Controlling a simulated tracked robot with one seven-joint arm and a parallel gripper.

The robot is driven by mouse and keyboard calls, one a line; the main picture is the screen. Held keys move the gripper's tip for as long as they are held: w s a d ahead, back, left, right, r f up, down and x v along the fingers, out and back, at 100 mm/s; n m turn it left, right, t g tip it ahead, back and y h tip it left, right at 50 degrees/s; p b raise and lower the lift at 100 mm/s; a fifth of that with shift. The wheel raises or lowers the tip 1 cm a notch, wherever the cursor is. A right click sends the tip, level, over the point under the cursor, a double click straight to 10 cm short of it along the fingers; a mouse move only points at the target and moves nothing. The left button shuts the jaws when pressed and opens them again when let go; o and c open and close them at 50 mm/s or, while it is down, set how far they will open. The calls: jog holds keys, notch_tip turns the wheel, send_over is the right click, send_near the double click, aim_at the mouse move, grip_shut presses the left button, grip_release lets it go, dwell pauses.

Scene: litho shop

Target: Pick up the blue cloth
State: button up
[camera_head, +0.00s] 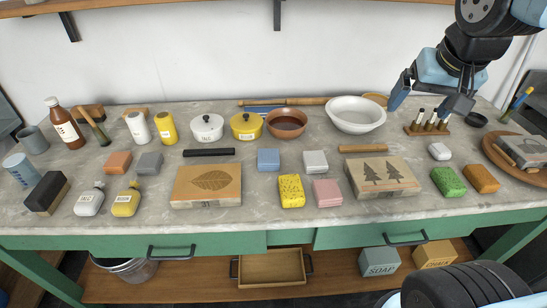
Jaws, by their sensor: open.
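The blue cloth (268,159) appears as a small folded blue block lying flat on the grey worktop (240,222), near its middle. It sits behind a yellow sponge (291,191) and left of a whitish folded block (315,161). A pink folded block (327,193) lies in front and to the right. My gripper (430,101) is at the upper right, open and empty, with its fingers pointing down. It is well to the right of the blue cloth and appears above the worktop, near a small rack of vials (428,125). The blue cloth is fully visible.
A copper bowl (286,122), a yellow lidded pot (246,126) and a white basin (356,114) stand behind the cloth. A leaf-carved block (206,185) and a tree-carved block (384,177) lie to either side in front. A dark bar (209,152) lies to its left.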

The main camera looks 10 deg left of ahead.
jog(key=shift+o, duration=0.5)
jog(key=w+a+f, duration=0.2)
jog(key=w+a, duration=0.2)
jog(key=a, duration=0.2)
jog(key=shift+w+f, duration=0.3)
jog(key=n, duration=0.2)
send_near(269, 156)
jog(key=w+f, duration=0.2)
jog(key=f, duration=0.1)
jog(key=shift+w+a+g, duration=0.2)
jog(key=shift+g, duration=0.1)
jog(key=shift+x, duration=2.7)
jog(key=shift+s, duration=0.2)
jog(key=shift+c, duration=0.2)
jog(key=c, duration=1.1)
